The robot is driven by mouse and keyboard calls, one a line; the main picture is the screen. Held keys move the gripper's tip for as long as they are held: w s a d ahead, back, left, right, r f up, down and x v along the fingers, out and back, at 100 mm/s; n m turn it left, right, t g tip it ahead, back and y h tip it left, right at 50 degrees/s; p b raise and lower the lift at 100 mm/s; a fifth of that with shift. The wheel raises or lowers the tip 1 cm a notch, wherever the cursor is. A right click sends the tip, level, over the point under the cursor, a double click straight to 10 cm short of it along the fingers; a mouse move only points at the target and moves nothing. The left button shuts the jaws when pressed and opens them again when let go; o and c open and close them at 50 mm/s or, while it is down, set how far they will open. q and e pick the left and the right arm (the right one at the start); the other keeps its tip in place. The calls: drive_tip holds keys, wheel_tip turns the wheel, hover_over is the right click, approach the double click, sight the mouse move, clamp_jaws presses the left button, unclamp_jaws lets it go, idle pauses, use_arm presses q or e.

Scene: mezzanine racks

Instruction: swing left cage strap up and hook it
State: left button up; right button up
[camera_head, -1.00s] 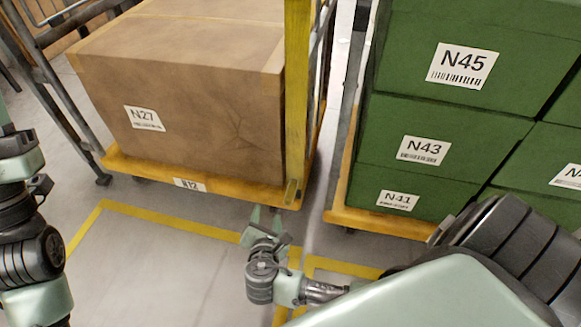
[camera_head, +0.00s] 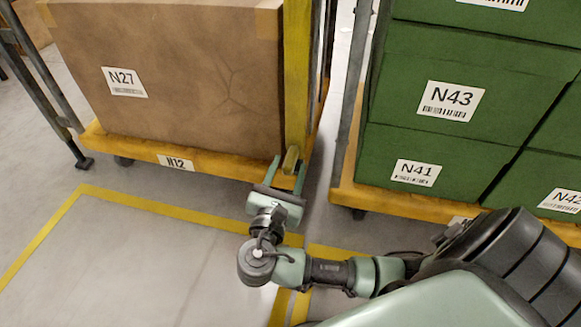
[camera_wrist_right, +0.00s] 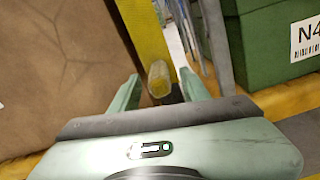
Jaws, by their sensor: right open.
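The left cage (camera_head: 130,148) is a roll cage with a yellow base labelled N12, holding a brown box (camera_head: 190,75) marked N27. Its yellow strap (camera_head: 297,70) hangs straight down at the box's right front edge. The strap's loose end, a yellowish end piece (camera_head: 291,159), hangs just above the base's front right corner; it also shows in the right wrist view (camera_wrist_right: 159,77). My right gripper (camera_head: 288,166) is open, its fingers on either side of the strap end. In the right wrist view the right gripper (camera_wrist_right: 160,86) shows gaps beside the end piece. My left gripper is out of view.
A second cage (camera_head: 400,203) with stacked green boxes (camera_head: 440,100) stands close on the right, with a narrow gap between the cages. Yellow floor lines (camera_head: 150,213) run in front. The floor (camera_head: 150,260) at the front left is clear.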

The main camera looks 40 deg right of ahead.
drive_tip(key=shift+b+x, duration=0.5)
drive_tip(key=shift+x, duration=0.6)
drive_tip(key=shift+w+d, duration=0.25)
clamp_jaws()
idle(0.4)
